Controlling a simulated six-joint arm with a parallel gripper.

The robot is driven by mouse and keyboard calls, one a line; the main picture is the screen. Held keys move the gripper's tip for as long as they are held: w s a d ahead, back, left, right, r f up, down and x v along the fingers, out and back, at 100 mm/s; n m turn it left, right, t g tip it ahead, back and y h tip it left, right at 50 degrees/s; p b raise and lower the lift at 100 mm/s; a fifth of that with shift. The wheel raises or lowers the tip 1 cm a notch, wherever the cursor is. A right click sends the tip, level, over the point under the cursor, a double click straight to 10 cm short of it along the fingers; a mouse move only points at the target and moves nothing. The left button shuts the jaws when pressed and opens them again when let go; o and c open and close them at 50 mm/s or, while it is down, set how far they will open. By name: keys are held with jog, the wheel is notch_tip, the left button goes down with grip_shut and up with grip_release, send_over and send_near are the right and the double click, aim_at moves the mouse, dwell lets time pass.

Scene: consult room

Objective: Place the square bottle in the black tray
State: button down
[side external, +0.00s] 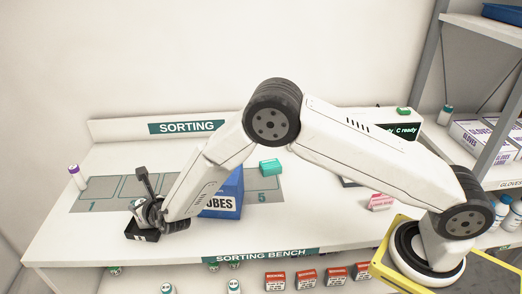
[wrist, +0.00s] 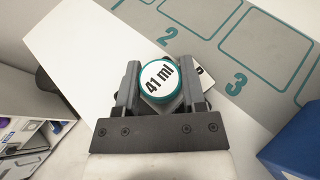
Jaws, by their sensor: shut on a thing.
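The square bottle's round white cap, rimmed in teal and marked "41 ml", shows between my fingers in the wrist view (wrist: 160,80). Part of its pale body shows below the cap. My gripper (wrist: 158,88) is shut on it. In the side external view my gripper (side external: 148,212) is low at the bench's left front, at the black tray (side external: 143,237). The bottle is partly hidden there by the gripper. I cannot tell whether the bottle touches the tray floor. The tray is not clearly seen in the wrist view.
A blue tubes box (side external: 222,196) stands right of my gripper, partly behind my arm. A teal box (side external: 270,167) lies near slot 5. The grey numbered slots (side external: 105,190) behind the tray look mostly clear.

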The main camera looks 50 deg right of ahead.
jog(key=shift+f, duration=0.15)
jog(key=shift+c, duration=0.8)
grip_release()
jog(key=shift+r, duration=0.2)
jog(key=v, duration=1.2)
